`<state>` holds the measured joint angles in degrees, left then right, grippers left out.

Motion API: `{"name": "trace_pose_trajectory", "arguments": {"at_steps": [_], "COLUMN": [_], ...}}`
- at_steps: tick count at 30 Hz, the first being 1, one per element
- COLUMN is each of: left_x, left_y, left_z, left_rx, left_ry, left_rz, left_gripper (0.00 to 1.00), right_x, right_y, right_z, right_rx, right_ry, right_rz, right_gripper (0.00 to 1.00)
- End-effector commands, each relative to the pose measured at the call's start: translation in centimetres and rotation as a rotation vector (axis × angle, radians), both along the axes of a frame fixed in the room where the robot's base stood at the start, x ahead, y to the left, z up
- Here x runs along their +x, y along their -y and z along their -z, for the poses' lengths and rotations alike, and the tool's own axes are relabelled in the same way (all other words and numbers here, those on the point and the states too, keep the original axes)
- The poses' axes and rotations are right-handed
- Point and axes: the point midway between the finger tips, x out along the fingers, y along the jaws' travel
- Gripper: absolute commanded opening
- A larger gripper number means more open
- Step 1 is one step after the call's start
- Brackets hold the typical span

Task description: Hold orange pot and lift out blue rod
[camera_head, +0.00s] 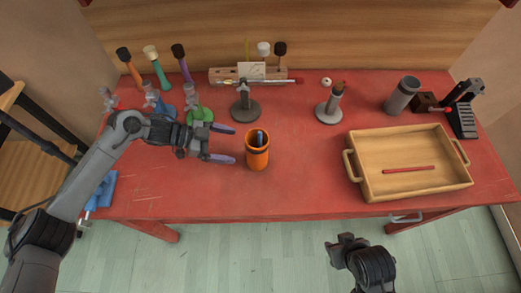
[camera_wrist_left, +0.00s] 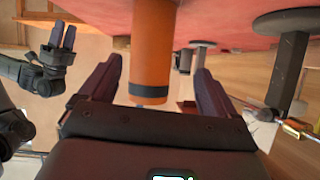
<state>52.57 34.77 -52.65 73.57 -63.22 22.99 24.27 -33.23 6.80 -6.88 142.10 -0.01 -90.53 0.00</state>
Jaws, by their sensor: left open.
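The orange pot (camera_head: 257,158), with a dark band round it, stands upright on the red table. The blue rod (camera_head: 260,137) is inside it; only its upper part shows at the mouth. My left gripper (camera_head: 228,144) is open just left of the pot, its fingers pointing towards it. In the left wrist view the orange pot (camera_wrist_left: 152,50) shows between the open fingers (camera_wrist_left: 155,85), with no grip on it. My right gripper (camera_wrist_left: 64,36) shows in that view with its fingers apart and empty, away from the pot.
A wooden tray (camera_head: 360,175) holding a red rod (camera_head: 408,169) is on the right. A grey stand (camera_head: 246,108) is behind the pot, another (camera_head: 329,110) behind and right. Several colored-handled tools are at the back left. Table front is clear.

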Motion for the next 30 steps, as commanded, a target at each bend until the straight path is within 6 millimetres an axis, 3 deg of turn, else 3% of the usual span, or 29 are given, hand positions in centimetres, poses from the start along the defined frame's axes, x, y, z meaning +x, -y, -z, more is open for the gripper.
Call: {"name": "trace_pose_trajectory", "arguments": {"at_steps": [8, 22, 30], "left_x": [-1.0, -1.0, -1.0], "left_y": [-0.1, 4.7, 7.1], "left_z": [2.1, 4.9, 6.0], "left_rx": [0.023, 0.022, 0.022], "left_ry": [-0.074, -0.072, -0.073], "left_rz": [-0.002, -0.001, -0.002], "left_gripper": [0.91, 0.91, 0.91], "right_x": [0.0, 0.0, 0.0], "right_y": [-0.1, 0.0, 0.2], "right_z": [0.4, 2.9, 3.3], "right_rx": [0.004, -0.001, -0.007], "right_ry": [-0.001, -0.001, -0.001], "right_rz": [0.003, -0.001, -0.004], "right_gripper": [0.40, 0.40, 0.40]}}
